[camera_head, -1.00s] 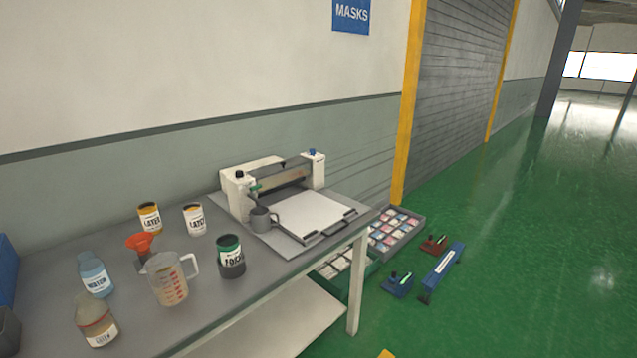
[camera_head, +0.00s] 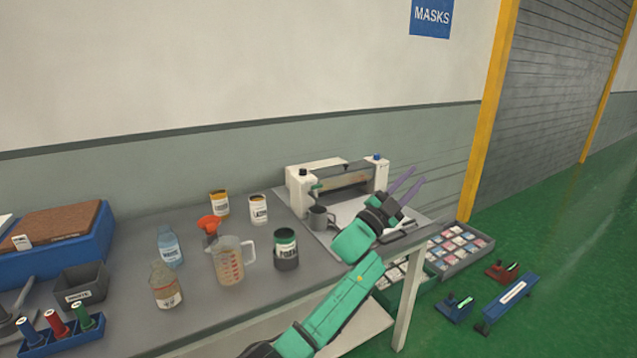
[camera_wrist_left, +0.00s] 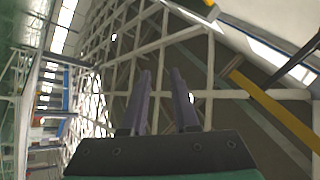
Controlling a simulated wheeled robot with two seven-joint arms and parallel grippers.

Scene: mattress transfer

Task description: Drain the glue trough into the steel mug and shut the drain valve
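The glue machine (camera_head: 298,184) stands at the back of the bench, with white end housings and a dark trough and roller (camera_head: 345,182) between them. A green valve handle (camera_head: 316,186) is on its left front. The grey steel mug (camera_head: 318,218) stands upright below that handle; its contents cannot be seen. My left gripper (camera_head: 408,183) is raised in front of the machine's right side, with its purple fingers apart and empty. The fingers also show apart in the left wrist view (camera_wrist_left: 165,100), which looks up at the roof frame. My right gripper is out of view.
A measuring jug (camera_head: 229,262), an orange funnel (camera_head: 209,225), a dark labelled can (camera_head: 286,250), two small cans and two bottles stand left of the mug. A blue tray (camera_head: 70,235) is further left. Sample trays (camera_head: 460,248) lie beyond the bench's right end.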

